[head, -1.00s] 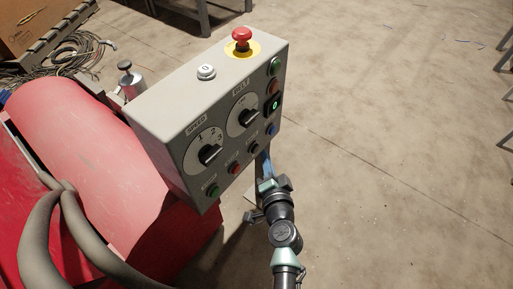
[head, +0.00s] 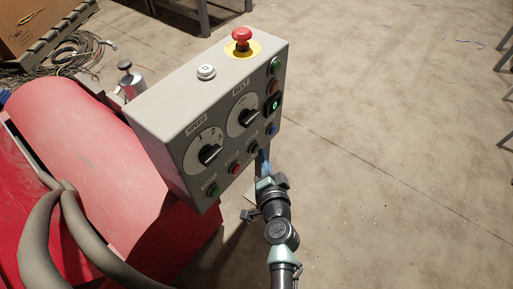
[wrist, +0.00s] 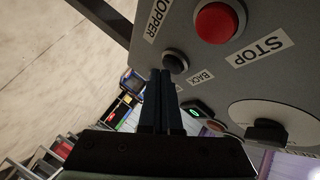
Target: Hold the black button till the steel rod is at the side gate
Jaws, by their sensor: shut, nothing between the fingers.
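The black button (head: 253,148) is at the right of the lower row on the front of a grey control box. In the wrist view the black button (wrist: 176,61) shows beside a label reading BACK. My gripper (head: 263,156) is shut and empty, with its blue fingers just below and right of the button. In the wrist view my gripper's closed fingertips (wrist: 161,73) overlap the lower left of the button. I cannot tell whether they touch it. I see neither the steel rod nor a side gate.
A red button (wrist: 218,22) marked STOP is close to the black one. A red emergency knob (head: 241,36) tops the box (head: 165,105).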

